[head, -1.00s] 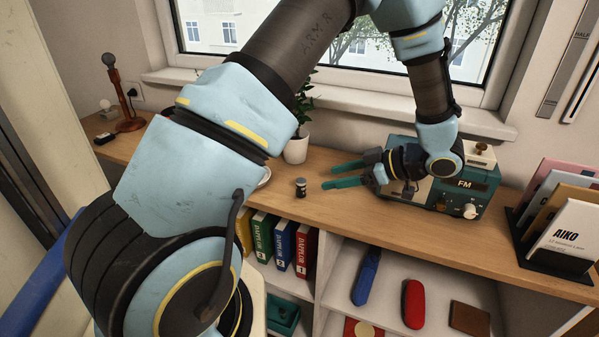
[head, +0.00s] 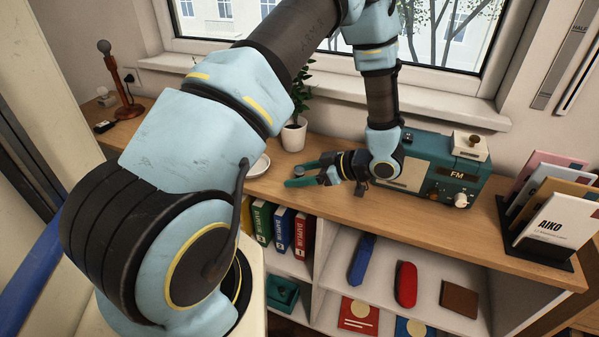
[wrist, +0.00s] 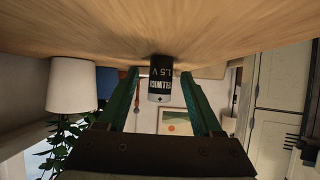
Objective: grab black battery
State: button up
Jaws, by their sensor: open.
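The black battery (wrist: 160,72) stands upright on the wooden counter. In the wrist view, which is upside down, it shows "1.5 V" lettering and a pale end. My gripper (head: 298,175) is open, with its two green fingers low over the counter and pointing left. The battery lies between the fingers in the wrist view, with a gap on each side. In the head view the fingers largely hide it, and only its top (head: 299,169) shows.
A potted plant in a white pot (head: 293,134) stands behind my fingers, and a white saucer (head: 259,165) lies to the left. The teal FM radio (head: 440,172) is close behind my wrist. A card rack (head: 540,240) stands at the right.

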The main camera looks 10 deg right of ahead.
jog(key=shift+c, duration=0.4)
grip_shut()
